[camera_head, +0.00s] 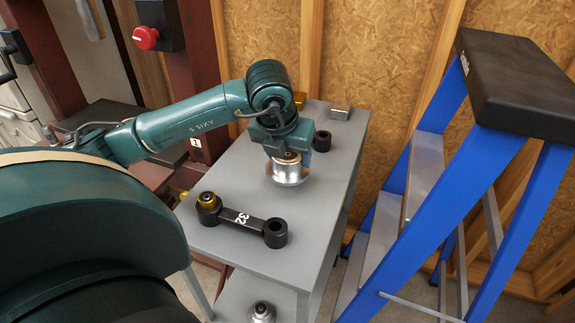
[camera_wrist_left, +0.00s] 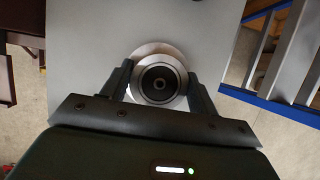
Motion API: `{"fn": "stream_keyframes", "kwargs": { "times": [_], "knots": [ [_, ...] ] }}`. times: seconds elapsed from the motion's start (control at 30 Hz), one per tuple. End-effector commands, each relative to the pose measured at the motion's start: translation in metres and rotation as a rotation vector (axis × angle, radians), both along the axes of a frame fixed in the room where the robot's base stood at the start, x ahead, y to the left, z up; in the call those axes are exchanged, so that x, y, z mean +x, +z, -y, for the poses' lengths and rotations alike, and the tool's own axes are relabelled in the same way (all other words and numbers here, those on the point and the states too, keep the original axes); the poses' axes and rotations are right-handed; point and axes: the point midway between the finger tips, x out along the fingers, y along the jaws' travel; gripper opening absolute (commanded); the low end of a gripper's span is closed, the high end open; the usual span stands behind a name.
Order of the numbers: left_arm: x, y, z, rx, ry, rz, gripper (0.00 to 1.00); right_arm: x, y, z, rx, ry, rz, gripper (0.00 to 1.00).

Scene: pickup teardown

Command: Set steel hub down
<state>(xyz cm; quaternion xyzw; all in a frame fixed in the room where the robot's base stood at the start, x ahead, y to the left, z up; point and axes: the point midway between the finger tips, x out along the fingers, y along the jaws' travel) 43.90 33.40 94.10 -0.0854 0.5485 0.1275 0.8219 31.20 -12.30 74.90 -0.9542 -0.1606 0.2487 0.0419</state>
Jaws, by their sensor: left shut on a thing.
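The steel hub (camera_head: 288,173) is a round silver flanged part over the grey table top (camera_head: 240,167), near its middle. My left gripper (camera_head: 287,154) points down from above and is shut on the hub. In the left wrist view the hub (camera_wrist_left: 158,78) sits between the two dark fingers (camera_wrist_left: 159,88), its round bore facing the camera. The hub is at or very near the table surface; I cannot tell whether it touches. The hub's upper part is partly hidden by the gripper in the head view. My right gripper is not in view.
A black link marked 32 (camera_head: 243,218) with a brass-coloured piece (camera_head: 208,202) lies in front. A black ring (camera_head: 322,141) and a small metal block (camera_head: 340,112) are behind. A blue stepladder (camera_head: 430,200) stands right. Another silver part (camera_head: 262,312) is on a lower shelf.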

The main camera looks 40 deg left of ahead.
Motion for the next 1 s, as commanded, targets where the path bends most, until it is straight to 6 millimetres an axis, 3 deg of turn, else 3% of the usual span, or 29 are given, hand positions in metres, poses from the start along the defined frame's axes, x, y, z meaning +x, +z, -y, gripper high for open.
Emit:
{"fn": "stream_keyframes", "kwargs": {
  "times": [0.23,0.57,0.6,0.83,1.0],
  "knots": [
    [0.000,-0.029,-0.001,0.001,0.001,0.002,0.07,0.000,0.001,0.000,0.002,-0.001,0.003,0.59],
    [0.001,-0.033,0.000,0.001,0.000,0.005,0.07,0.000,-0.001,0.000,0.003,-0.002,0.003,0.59],
    [0.000,-0.035,0.000,0.000,-0.001,-0.001,0.61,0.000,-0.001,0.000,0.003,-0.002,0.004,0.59],
    [0.000,-0.034,0.000,0.000,-0.001,-0.002,0.80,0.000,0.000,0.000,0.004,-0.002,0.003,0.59],
    [0.000,-0.034,0.000,0.000,-0.001,-0.001,0.81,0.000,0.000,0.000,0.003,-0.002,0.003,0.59]
  ]
}}
